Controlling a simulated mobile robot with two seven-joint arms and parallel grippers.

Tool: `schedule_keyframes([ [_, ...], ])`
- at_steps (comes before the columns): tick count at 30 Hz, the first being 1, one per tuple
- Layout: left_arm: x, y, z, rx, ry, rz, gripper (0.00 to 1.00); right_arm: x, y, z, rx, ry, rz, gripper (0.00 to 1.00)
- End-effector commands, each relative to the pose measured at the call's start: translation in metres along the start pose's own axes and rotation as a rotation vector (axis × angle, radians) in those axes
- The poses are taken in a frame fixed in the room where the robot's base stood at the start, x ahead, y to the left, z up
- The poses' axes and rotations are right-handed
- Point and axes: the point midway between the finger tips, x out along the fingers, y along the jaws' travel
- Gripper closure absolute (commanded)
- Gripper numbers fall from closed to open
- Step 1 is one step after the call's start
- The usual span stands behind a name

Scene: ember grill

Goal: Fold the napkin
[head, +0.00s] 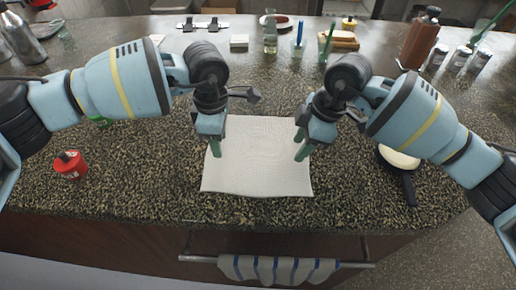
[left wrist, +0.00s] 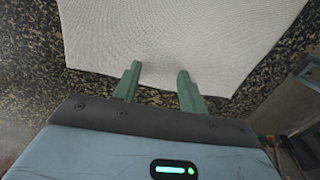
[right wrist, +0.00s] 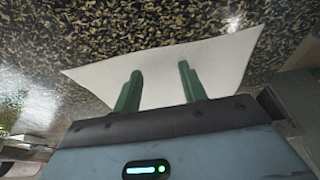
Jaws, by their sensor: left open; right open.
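A white napkin (head: 256,172) lies flat and spread out on the speckled counter in the head view. My left gripper (head: 215,151) is over its left side, fingers pointing down. My right gripper (head: 301,152) is over its right side. In the left wrist view, the napkin (left wrist: 190,35) lies beyond and under the two parted green fingers (left wrist: 160,78), with nothing between them. In the right wrist view, the napkin (right wrist: 215,62) is under the parted, empty fingers (right wrist: 160,80). I cannot tell whether the fingertips touch the cloth.
A red container (head: 70,165) stands on the left of the counter. A dark-handled pan (head: 408,185) is at the right, partly behind my right arm. A striped towel (head: 280,268) hangs on a rail at the front. Bottles and jars stand along the back. Counter in front of the napkin is clear.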

Motion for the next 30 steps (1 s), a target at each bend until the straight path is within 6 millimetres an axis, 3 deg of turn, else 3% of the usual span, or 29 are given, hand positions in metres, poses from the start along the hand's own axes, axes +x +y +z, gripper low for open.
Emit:
schedule_keyframes([
  [10, 0.0051, -0.0005, 0.0001, 0.000, 0.000, -0.006, 0.59, 0.0047, -0.0004, 0.0017, 0.002, 0.000, -0.006, 0.59],
  [30, 0.0059, -0.0011, -0.0002, 0.000, 0.002, -0.008, 1.00, 0.0058, -0.0011, 0.0024, 0.003, -0.003, -0.008, 1.00],
])
